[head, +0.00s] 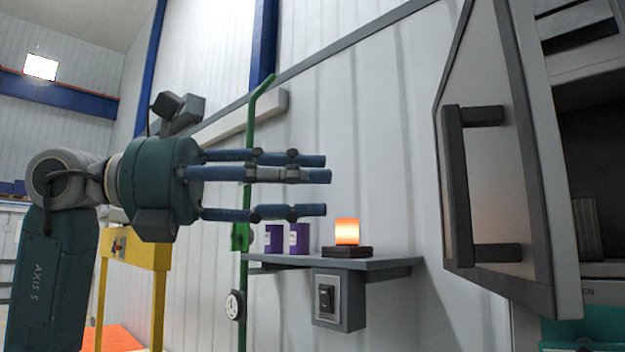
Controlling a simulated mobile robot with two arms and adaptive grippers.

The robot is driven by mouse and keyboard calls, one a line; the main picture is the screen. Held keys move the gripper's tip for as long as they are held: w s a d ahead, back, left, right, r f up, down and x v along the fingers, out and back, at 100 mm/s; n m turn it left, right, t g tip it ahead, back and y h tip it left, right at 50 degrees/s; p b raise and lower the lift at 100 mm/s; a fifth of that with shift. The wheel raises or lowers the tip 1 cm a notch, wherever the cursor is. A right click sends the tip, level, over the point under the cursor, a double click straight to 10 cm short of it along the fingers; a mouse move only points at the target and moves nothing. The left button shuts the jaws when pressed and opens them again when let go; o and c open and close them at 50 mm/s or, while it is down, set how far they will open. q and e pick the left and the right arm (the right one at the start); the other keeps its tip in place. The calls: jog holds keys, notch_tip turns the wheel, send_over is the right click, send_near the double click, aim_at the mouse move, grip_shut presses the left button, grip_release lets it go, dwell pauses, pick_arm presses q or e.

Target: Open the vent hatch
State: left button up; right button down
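The vent hatch (507,85) is a pale panel with a dark rim at the right of the head view. It stands swung out at an angle, with a dark opening (590,130) showing to its right. A dark bar handle (457,185) is mounted upright on the panel's face. My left gripper (328,185) is left of the hatch, with its blue fingers straight, spread apart and pointing right. It is open and empty, well clear of the handle. My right gripper is not in view.
A grey wall shelf (390,264) below my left gripper holds two purple containers (299,238) and a lit orange lamp (347,232). A switch box (339,299) hangs beneath it. A green upright rod (247,160) stands behind the gripper. Space between fingers and handle looks free.

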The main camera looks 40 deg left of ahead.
pick_arm(q)
jog(key=v, duration=1.2)
jog(key=shift+a+f, duration=0.15)
jog(key=shift+a, duration=0.15)
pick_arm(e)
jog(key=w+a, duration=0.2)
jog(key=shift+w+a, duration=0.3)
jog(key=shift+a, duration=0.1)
pick_arm(q)
jog(key=shift+a, duration=0.1)
jog(key=shift+w+a, duration=0.1)
jog(key=shift+w, duration=0.05)
jog(key=c, duration=0.8)
grip_shut()
